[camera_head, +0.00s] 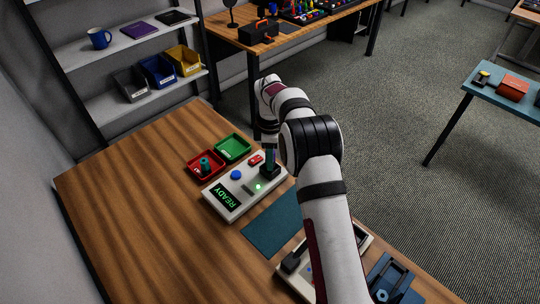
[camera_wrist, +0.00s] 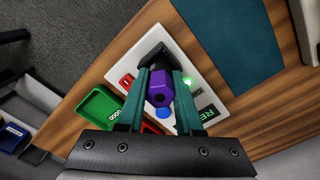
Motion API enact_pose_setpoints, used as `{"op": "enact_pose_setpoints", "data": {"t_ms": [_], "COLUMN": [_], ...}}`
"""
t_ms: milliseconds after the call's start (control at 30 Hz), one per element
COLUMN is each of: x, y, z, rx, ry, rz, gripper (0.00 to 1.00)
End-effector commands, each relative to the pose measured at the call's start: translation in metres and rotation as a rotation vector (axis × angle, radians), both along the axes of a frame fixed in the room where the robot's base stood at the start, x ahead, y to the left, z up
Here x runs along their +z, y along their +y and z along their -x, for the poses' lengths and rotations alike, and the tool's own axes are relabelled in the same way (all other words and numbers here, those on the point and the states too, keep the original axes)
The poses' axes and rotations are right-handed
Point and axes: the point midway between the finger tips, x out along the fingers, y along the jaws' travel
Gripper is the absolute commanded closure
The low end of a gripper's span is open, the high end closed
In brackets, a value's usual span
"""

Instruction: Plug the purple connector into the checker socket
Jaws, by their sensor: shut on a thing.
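The purple connector (camera_wrist: 160,86) is between the two teal fingers of my gripper (camera_wrist: 160,92) in the wrist view; the gripper is shut on it. The white checker box (camera_head: 222,205) lies on the wooden table, with a READY screen, a blue button, a red switch and a lit green light. It also shows in the wrist view (camera_wrist: 180,62). A black socket block (camera_wrist: 154,52) on the checker is right by the connector; I cannot tell how far the connector is in it. In the head view my gripper (camera_head: 270,158) is at this block, and the connector is hidden.
A red tray (camera_head: 193,170) holding a teal-green piece and an empty-looking green tray (camera_head: 236,140) stand behind the checker. A teal mat (camera_head: 270,228) lies in front. A pale tray (camera_head: 291,273) is partly hidden by my arm. A blue fixture (camera_head: 392,280) is at the lower right.

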Motion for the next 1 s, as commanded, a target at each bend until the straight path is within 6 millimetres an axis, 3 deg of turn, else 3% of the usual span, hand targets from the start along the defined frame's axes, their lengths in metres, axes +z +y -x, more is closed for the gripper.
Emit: {"op": "enact_pose_setpoints", "data": {"t_ms": [1000], "x": [-0.012], "y": [0.000], "z": [0.000], "rx": [0.000], "ry": [-0.001], "rz": [0.000], "gripper": [1.00]}}
